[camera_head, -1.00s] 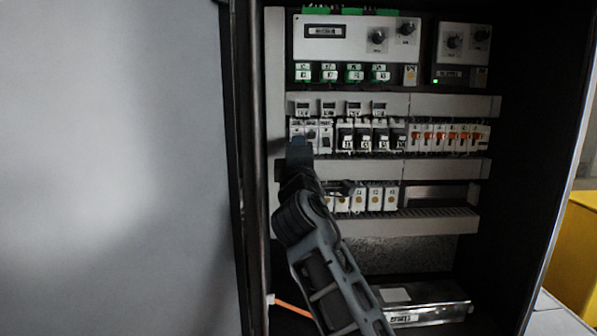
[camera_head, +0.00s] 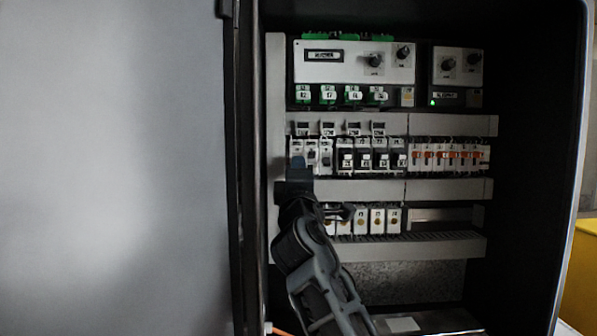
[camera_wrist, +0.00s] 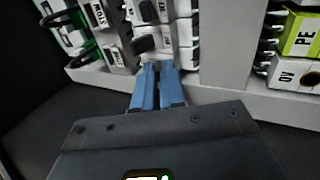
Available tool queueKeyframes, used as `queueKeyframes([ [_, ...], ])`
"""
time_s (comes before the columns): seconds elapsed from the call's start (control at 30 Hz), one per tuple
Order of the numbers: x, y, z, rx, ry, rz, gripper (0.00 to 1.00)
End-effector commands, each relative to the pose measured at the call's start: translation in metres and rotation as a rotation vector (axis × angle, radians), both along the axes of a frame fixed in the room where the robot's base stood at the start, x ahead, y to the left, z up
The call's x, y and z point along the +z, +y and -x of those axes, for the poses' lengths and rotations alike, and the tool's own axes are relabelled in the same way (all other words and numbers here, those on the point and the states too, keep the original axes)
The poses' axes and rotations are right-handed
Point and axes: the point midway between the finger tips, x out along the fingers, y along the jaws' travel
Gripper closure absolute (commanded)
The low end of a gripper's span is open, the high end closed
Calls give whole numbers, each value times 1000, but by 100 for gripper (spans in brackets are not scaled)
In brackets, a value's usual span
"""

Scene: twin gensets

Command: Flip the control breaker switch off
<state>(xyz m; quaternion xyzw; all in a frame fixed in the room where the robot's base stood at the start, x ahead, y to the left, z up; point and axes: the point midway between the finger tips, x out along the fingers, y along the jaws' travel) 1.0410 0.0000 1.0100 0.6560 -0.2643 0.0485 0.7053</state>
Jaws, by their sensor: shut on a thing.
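The breaker row crosses the middle of the open cabinet in the head view, with a few white breakers (camera_head: 312,152) at its left end. I cannot read which one is the control breaker. My gripper (camera_head: 298,165) reaches up from below to the leftmost of these breakers. In the wrist view my gripper (camera_wrist: 158,68) has its blue fingers close together, tips against the front of a white breaker (camera_wrist: 182,58). The fingers are shut on a small switch there, which their tips hide. A black lever (camera_wrist: 146,43) shows just beyond the tips.
Breakers with orange levers (camera_head: 450,154) fill the row's right end. A control panel with knobs (camera_head: 350,62) is above. Grey cable ducts (camera_head: 440,188) run between rows. The cabinet door (camera_head: 120,170) stands on the left. Terminals labelled PE (camera_wrist: 303,35) lie right in the wrist view.

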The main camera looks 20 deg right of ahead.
Motion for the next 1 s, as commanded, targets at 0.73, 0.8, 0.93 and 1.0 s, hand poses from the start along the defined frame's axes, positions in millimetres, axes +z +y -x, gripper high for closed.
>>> queueKeyframes([
  [0.73,-9,6,15,2,2,0,65],
  [0.8,-14,9,25,3,2,0,65],
  [0.93,-23,15,43,2,3,0,65],
  [1.0,-28,17,51,2,3,0,65],
])
